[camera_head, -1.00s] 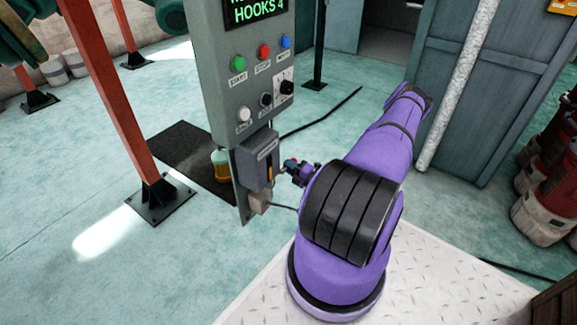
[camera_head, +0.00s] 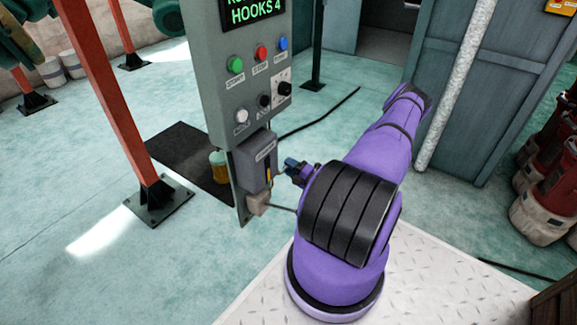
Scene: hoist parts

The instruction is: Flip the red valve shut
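No red valve can be made out for certain. My gripper (camera_head: 287,169) is small and dark, at the end of my purple arm, just right of the grey box (camera_head: 252,160) low on the control panel. A yellow-orange lever (camera_head: 269,174) shows on the box's right side, left of the gripper and close to it. Whether they touch cannot be told. My arm partly hides the gripper, and its fingers are too small to tell open from shut.
The grey control panel (camera_head: 218,85) has several buttons, including a red one (camera_head: 261,54), and a green display. An orange post (camera_head: 107,95) stands left of it. Red-and-white canisters (camera_head: 543,217) stand at the right. A black mat (camera_head: 180,150) lies behind the panel.

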